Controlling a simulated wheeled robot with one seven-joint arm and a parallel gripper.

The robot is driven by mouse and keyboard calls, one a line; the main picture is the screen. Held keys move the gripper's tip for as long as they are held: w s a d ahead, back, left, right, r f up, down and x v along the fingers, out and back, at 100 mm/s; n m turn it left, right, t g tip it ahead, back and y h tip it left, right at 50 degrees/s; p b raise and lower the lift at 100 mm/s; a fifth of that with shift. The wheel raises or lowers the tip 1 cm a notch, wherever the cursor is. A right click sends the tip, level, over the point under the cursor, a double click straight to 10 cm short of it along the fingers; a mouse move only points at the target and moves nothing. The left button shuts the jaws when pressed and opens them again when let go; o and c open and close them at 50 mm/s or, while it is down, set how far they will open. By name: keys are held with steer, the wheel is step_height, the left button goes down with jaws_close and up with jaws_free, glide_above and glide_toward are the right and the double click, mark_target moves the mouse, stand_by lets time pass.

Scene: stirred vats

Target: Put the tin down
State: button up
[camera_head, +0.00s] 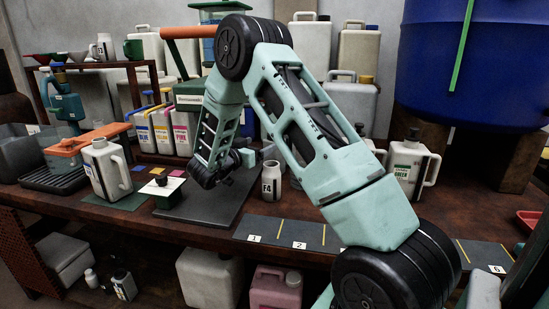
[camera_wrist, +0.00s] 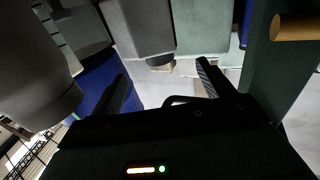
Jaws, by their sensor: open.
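A pale tin marked F4 (camera_head: 271,181) stands upright on the wooden bench, just right of the dark mat (camera_head: 215,203). My gripper (camera_head: 243,160) is beside it on the left, partly hidden behind my wrist in the head view. In the wrist view my gripper (camera_wrist: 163,82) has its two dark fingers spread wide with nothing held between them. A large grey rounded shape (camera_wrist: 30,70) is close at the left of the wrist view; I cannot tell whether it is the tin. Another pale tin (camera_head: 105,47) stands on the small shelf at the back left.
Numbered dark strips (camera_head: 275,234) line the bench's front edge. A white jug (camera_head: 106,170) stands left of the mat, and a green-labelled jug (camera_head: 408,165) stands right of my arm. Colour-labelled containers (camera_head: 160,131) stand behind. A blue vat (camera_head: 480,60) fills the back right.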

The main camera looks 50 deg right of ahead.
mark_target(270, 139)
steer(key=d, duration=0.6)
steer(key=shift+w, duration=0.25)
steer(key=shift+w+d+r+b, duration=0.1)
steer(key=shift+d+b, duration=0.05)
steer(key=shift+d, duration=1.1)
steer(key=shift+d+r+b, duration=0.1)
steer(key=shift+d+b, duration=0.05)
steer(key=shift+d, duration=1.1)
